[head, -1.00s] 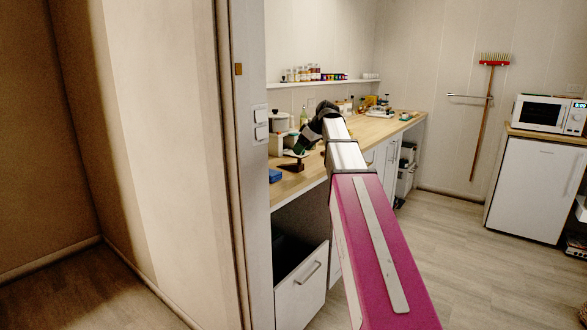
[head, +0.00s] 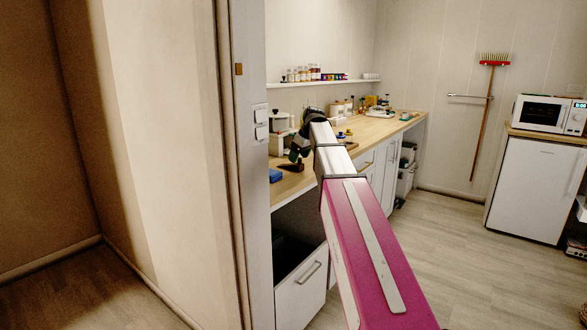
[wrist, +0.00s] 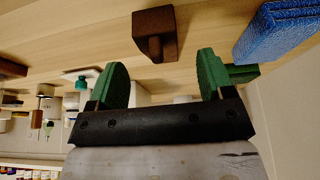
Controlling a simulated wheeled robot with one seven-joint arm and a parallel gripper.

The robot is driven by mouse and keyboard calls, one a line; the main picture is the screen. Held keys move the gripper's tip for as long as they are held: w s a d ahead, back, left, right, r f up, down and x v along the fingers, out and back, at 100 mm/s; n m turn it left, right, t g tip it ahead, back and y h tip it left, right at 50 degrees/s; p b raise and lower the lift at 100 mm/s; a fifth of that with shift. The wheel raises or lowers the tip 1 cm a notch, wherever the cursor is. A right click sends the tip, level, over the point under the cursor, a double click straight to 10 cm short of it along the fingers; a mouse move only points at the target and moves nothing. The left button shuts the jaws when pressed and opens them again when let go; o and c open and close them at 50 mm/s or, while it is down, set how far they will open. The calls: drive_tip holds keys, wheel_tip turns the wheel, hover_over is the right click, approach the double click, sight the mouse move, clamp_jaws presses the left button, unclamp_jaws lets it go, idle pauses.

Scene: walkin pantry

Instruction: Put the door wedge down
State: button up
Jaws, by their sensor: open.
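The door wedge is a dark brown block (head: 291,167) on the wooden counter, near its front left end. In the wrist view the wedge (wrist: 155,30) rests on the wood beyond the fingertips, apart from both green fingers. My gripper (wrist: 160,68) is open and empty, with the wedge lined up near the gap between its fingers. In the head view my gripper (head: 297,152) is just above and beside the wedge, small and partly hidden by my own wrist.
A blue folded cloth or sponge (head: 275,175) lies left of the wedge; it is close to one finger in the wrist view (wrist: 275,30). Canisters (head: 280,122) stand behind. An open drawer (head: 300,285) sits below the counter. The wall edge (head: 250,200) is close at left.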

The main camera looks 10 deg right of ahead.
sight(297, 164)
drive_tip(key=x, duration=0.3)
drive_tip(key=shift+w+f, duration=0.15)
drive_tip(key=shift+f, duration=0.25)
drive_tip(key=c, duration=1.1)
drive_tip(key=shift+r, duration=0.1)
